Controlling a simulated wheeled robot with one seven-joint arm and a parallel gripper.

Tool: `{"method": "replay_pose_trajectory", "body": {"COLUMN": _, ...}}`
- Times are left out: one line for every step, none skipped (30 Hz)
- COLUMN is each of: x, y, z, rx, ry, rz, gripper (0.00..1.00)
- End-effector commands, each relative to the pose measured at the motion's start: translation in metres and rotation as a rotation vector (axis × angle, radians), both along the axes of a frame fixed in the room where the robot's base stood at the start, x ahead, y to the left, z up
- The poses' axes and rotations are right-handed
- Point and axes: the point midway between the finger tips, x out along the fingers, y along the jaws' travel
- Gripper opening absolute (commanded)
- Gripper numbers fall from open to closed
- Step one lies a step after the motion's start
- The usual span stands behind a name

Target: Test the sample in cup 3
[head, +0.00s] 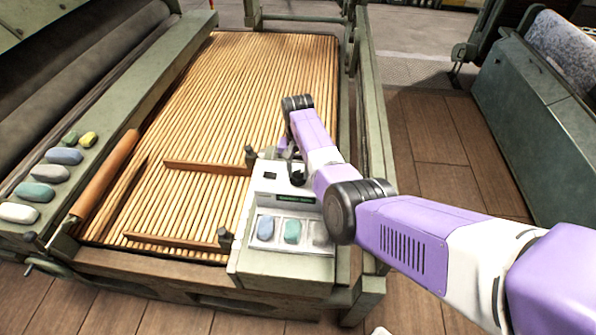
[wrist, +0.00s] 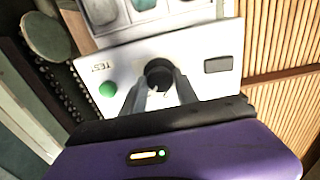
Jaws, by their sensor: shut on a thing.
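The pale tester (head: 243,250) stands at the near right corner of the slatted bed. Its front tray holds a blue-grey pad (head: 265,227), a green pad (head: 292,231) and a grey pad (head: 320,232), partly behind my arm; no cup number is readable.
The slatted bed (head: 235,80) carries two wooden bars (head: 205,168). Several coloured stones (head: 35,192) lie on the left ledge beside an orange-brown roller (head: 107,172). A green rail (head: 372,120) runs right of the bed, with open wooden floor (head: 435,150) beyond.

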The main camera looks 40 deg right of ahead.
Motion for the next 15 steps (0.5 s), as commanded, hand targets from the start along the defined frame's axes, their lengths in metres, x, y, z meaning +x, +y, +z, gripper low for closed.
{"method": "replay_pose_trajectory", "body": {"x": 0.0003, "y": -0.0004, "z": 0.0005, "rx": 0.0, "ry": -0.001, "rz": -0.007, "gripper": 0.0}}
{"method": "replay_pose_trajectory", "body": {"x": 0.0003, "y": -0.0004, "z": 0.0005, "rx": 0.0, "ry": -0.001, "rz": -0.009, "gripper": 0.0}}
{"method": "replay_pose_trajectory", "body": {"x": 0.0003, "y": -0.0004, "z": 0.0006, "rx": 0.0, "ry": -0.001, "rz": -0.01, "gripper": 0.0}}
{"method": "replay_pose_trajectory", "body": {"x": 0.0003, "y": -0.0004, "z": 0.0006, "rx": 0.0, "ry": -0.001, "rz": -0.011, "gripper": 0.0}}
{"method": "replay_pose_trajectory", "body": {"x": 0.0004, "y": -0.0005, "z": 0.0006, "rx": 0.0, "ry": -0.001, "rz": -0.011, "gripper": 0.0}}
{"method": "replay_pose_trajectory", "body": {"x": 0.0003, "y": -0.0005, "z": 0.0006, "rx": 0.0, "ry": -0.001, "rz": -0.012, "gripper": 0.0}}
{"method": "replay_pose_trajectory", "body": {"x": 0.0003, "y": -0.0005, "z": 0.0006, "rx": 0.0, "ry": -0.001, "rz": -0.012, "gripper": 0.0}}
{"method": "replay_pose_trajectory", "body": {"x": 0.0004, "y": -0.0005, "z": 0.0006, "rx": 0.0, "ry": -0.001, "rz": -0.011, "gripper": 0.0}}
{"method": "replay_pose_trajectory", "body": {"x": 0.0003, "y": -0.0005, "z": 0.0006, "rx": 0.0, "ry": -0.001, "rz": -0.011, "gripper": 0.0}}
{"method": "replay_pose_trajectory", "body": {"x": 0.0003, "y": -0.0005, "z": 0.0006, "rx": 0.0, "ry": -0.001, "rz": -0.011, "gripper": 0.0}}
{"method": "replay_pose_trajectory", "body": {"x": 0.0004, "y": -0.0006, "z": 0.0006, "rx": 0.0, "ry": -0.001, "rz": -0.011, "gripper": 0.0}}
{"method": "replay_pose_trajectory", "body": {"x": 0.0004, "y": -0.0006, "z": 0.0006, "rx": 0.0, "ry": -0.001, "rz": -0.011, "gripper": 0.0}}
{"method": "replay_pose_trajectory", "body": {"x": 0.0004, "y": -0.0006, "z": 0.0006, "rx": 0.0, "ry": -0.001, "rz": -0.011, "gripper": 0.4}}
{"method": "replay_pose_trajectory", "body": {"x": 0.0004, "y": -0.0006, "z": 0.0006, "rx": 0.0, "ry": -0.002, "rz": -0.011, "gripper": 0.46}}
{"method": "replay_pose_trajectory", "body": {"x": 0.0004, "y": -0.0006, "z": 0.0006, "rx": 0.0, "ry": -0.002, "rz": -0.01, "gripper": 0.53}}
